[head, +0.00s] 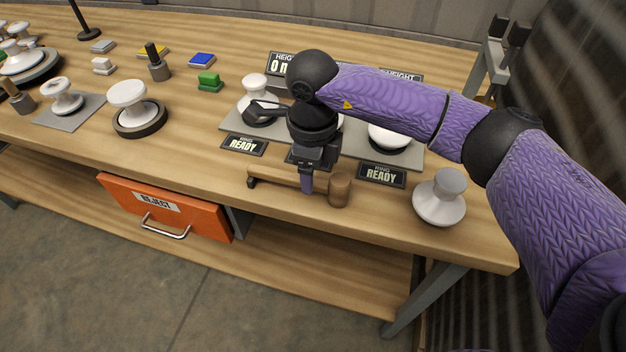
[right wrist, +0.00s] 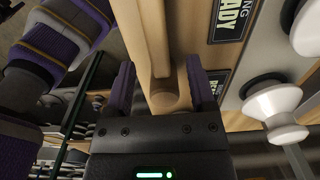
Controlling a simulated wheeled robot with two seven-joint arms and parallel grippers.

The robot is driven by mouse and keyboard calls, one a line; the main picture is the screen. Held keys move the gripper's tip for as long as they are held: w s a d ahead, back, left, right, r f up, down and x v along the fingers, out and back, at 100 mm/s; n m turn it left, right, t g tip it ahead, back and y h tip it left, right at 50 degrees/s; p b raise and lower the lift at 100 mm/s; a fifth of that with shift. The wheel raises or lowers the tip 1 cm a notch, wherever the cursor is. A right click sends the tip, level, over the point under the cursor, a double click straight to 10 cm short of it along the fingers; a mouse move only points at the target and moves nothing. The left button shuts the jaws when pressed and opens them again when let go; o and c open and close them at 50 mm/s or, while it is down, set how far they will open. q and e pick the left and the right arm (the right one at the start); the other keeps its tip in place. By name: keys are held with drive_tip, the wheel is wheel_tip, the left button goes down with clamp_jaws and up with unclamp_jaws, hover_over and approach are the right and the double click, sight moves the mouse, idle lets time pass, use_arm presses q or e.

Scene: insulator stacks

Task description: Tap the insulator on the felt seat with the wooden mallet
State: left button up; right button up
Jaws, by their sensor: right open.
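The wooden mallet lies on the bench near its front edge, its handle (head: 275,175) pointing left and its head (head: 340,188) at the right. My right gripper (head: 307,182) is open, pointing down over the handle close to the head. In the right wrist view the mallet (right wrist: 164,98) shows between the two spread fingers, with gaps beside it. A white insulator (head: 128,94) sits upright on a dark round seat (head: 140,121), which may be the felt seat, at the left. My left gripper is not in view.
Two grey plates with insulators stand behind the mallet, with READY signs (head: 243,145) (head: 381,175) in front, partly hidden by my arm. A loose insulator (head: 440,200) stands at the right. An orange REJECT drawer (head: 165,215) hangs below. Small coloured blocks (head: 209,82) lie further back.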

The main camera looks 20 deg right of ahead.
wheel_tip(320, 180, down, 4)
drive_tip(key=shift+f+b, duration=0.25)
drive_tip(key=shift+b, duration=0.2)
drive_tip(key=shift+r, duration=0.1)
clamp_jaws()
